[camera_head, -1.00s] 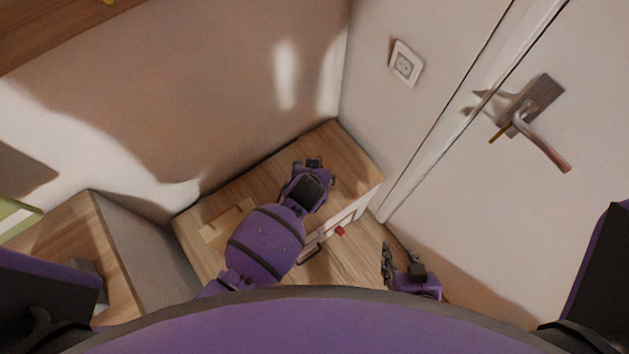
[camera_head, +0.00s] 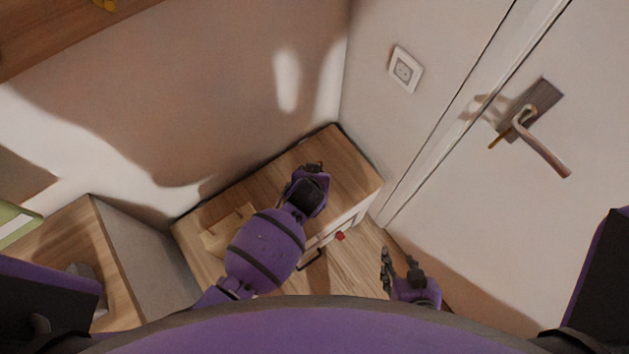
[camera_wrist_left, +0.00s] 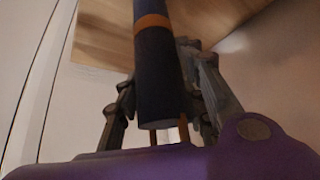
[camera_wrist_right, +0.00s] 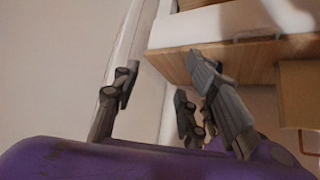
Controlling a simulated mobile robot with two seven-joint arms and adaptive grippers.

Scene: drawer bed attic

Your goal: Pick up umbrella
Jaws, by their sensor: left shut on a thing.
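A dark cylinder with an orange band, which looks like the umbrella (camera_wrist_left: 160,85), stands between the fingers of my left gripper in the left wrist view. My left gripper (camera_head: 314,169) is shut on it. In the head view that gripper is over the wooden top of a small cabinet, and my forearm and wrist hide the umbrella. My right gripper (camera_head: 400,262) is open and empty, low beside the cabinet's front on the door side. Its spread fingers also show in the right wrist view (camera_wrist_right: 163,65).
The cabinet (camera_head: 353,180) stands in the corner, with a dark handle (camera_head: 312,262) and a small red thing (camera_head: 340,236) at its front. A tan flat object (camera_head: 226,234) lies on its top. A door with a lever handle (camera_head: 540,145) is at the right. A grey-sided wooden unit (camera_head: 145,255) is at the left.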

